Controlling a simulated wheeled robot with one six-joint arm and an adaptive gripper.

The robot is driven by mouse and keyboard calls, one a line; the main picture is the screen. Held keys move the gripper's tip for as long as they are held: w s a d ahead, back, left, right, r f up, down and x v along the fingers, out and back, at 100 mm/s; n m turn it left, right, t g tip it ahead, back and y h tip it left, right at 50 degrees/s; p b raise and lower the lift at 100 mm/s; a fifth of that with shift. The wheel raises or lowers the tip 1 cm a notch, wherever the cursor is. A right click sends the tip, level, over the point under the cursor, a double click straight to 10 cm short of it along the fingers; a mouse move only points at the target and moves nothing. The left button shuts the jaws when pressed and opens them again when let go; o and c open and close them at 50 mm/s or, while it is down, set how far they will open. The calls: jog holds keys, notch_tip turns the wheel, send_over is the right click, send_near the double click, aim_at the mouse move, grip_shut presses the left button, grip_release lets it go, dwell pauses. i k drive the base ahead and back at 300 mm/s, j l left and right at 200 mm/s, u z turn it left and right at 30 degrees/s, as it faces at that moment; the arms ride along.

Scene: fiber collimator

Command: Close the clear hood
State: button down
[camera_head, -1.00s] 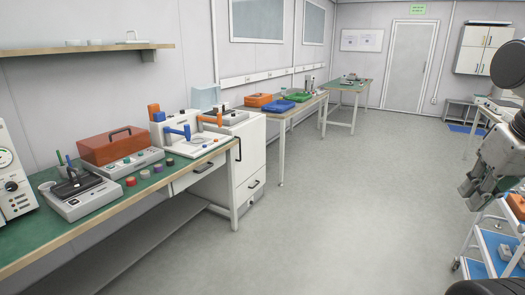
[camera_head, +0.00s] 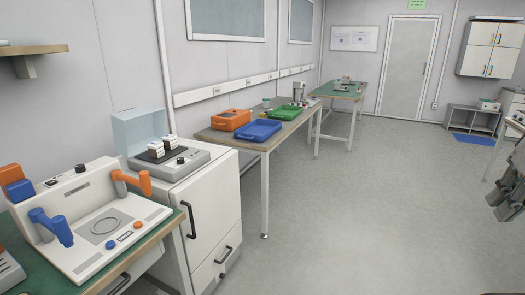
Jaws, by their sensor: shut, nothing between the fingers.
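The clear hood (camera_head: 138,126) is a pale blue transparent cover. It stands raised at the back of a grey device (camera_head: 182,162) on top of a white cabinet, left of the middle. The device carries white-topped blocks and a dark knob on its upper face, which is uncovered. My gripper (camera_head: 506,196) shows only in part at the right edge, far from the hood, over the floor. It is shut and empty.
A white device with blue and orange handles (camera_head: 102,222) stands on the green bench at the near left. Beyond the white cabinet (camera_head: 205,213), a table holds an orange bin (camera_head: 230,120), a blue tray (camera_head: 258,130) and a green tray (camera_head: 286,113). The floor (camera_head: 340,210) in the middle is clear.

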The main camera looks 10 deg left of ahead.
aim_at(133, 129)
jog(key=i+z, duration=0.1)
jog(key=i, duration=1)
jog(key=i+u, duration=0.35)
jog(key=i+l+u, duration=0.2)
jog(key=i+u, duration=0.2)
jog(key=k, duration=0.05)
